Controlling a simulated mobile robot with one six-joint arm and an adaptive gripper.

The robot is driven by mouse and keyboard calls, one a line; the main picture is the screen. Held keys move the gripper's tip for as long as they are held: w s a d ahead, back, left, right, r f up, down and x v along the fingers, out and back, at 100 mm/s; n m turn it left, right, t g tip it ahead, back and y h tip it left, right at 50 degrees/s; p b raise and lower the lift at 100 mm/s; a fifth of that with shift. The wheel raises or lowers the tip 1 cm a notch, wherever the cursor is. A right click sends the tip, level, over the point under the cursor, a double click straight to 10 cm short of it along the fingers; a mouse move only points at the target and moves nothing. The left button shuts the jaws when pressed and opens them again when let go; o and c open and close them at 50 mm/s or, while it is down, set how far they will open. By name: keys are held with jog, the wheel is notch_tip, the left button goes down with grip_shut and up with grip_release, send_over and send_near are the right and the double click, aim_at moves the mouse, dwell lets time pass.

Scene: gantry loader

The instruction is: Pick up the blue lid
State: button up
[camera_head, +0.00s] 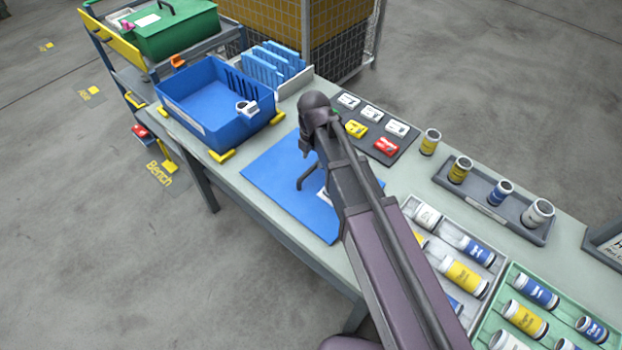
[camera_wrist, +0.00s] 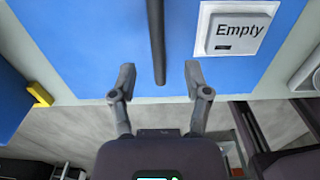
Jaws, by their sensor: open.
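The blue lid (camera_head: 271,170) is a flat blue panel lying on the bench, with a dark bar handle (camera_head: 307,178) rising from it. In the wrist view the lid (camera_wrist: 85,45) fills the upper part, with the handle (camera_wrist: 157,40) running down the middle and a white "Empty" label (camera_wrist: 236,30) to its right. My gripper (camera_wrist: 160,78) is open and empty over the lid, one finger on each side of the handle's lower end. A gap shows on both sides; I cannot tell the height. In the head view my arm hides the lid's right part.
A blue crate (camera_head: 172,103) with yellow corner pieces stands left of the lid. Behind it is a rack of blue plates (camera_head: 273,62). A dark mat (camera_head: 403,143) with small boxes lies beyond my arm. Trays of cans (camera_head: 473,202) fill the bench at right.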

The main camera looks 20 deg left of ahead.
aim_at(312, 168)
jog(key=shift+f, duration=0.15)
jog(key=shift+s+a+f+b, duration=0.1)
jog(key=shift+a+f+b, duration=0.05)
jog(key=shift+f+b, duration=2.4)
jog(key=shift+r, duration=0.1)
grip_shut()
